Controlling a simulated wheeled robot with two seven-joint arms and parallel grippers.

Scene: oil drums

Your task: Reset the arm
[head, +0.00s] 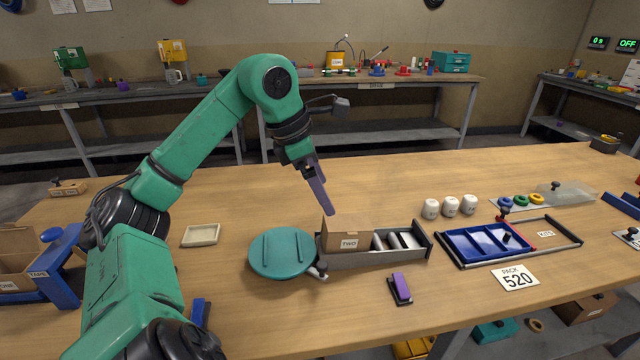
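My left arm is green and comes in from the lower left of the head view, bent at a raised elbow. Its gripper (322,196) points down and slightly right, over the wooden table (400,190) and behind the box marked TWO (348,239). The fingers show edge-on as one long purple-grey shape, so I cannot tell whether they are open or shut. I see nothing held between them. My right gripper is not in view.
A teal round disc (281,252) and a grey tray (372,258) lie below the gripper. A blue tray (484,243), white containers (450,206), a purple-topped block (401,287) and a PACK 520 card (516,279) lie rightward. The table behind the gripper is clear.

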